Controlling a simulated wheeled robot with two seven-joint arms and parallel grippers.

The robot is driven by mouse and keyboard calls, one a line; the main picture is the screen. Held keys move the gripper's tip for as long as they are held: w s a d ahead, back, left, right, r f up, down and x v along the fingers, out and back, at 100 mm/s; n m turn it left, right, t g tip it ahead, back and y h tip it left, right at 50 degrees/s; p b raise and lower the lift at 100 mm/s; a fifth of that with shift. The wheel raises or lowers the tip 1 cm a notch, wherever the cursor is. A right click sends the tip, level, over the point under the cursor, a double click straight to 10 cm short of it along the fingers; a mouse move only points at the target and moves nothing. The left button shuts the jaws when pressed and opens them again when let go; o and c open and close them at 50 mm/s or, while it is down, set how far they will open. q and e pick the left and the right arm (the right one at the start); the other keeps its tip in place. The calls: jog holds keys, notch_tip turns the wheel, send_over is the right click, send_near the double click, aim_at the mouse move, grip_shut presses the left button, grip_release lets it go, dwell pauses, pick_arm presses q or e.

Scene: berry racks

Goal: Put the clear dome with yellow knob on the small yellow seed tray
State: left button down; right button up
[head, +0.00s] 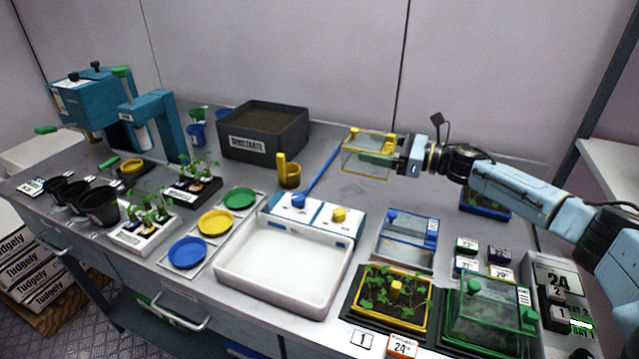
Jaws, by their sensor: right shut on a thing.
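The clear dome (362,158) has yellow edges and hangs in the air above the back of the bench, roughly level. My right gripper (391,155) is shut on it at its right side, by the yellow part; the exact contact is partly hidden by the fingers. The small yellow seed tray (372,324) is at the front of the bench, holding green seedlings and a small yellow block. It is well in front of the held dome, apart from it. My left gripper does not show.
A blue-edged clear dome (405,240) stands behind the yellow tray, and a green-edged dome (490,312) stands close to its right. A white basin (232,290) lies to its left. The substrate box (264,133) is at the back. Small numbered blocks (466,246) stand right.

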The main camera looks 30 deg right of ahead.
notch_tip(320, 180, down, 6)
jog(key=shift+f+b, duration=0.1)
jog(key=shift+b, duration=0.25)
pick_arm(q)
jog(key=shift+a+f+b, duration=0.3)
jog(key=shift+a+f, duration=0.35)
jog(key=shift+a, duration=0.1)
pick_arm(e)
jog(key=shift+a+f, duration=0.1)
jog(key=shift+f, duration=1.75)
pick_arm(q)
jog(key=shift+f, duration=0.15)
pick_arm(e)
jog(key=shift+f, duration=0.1)
jog(key=o, duration=1)
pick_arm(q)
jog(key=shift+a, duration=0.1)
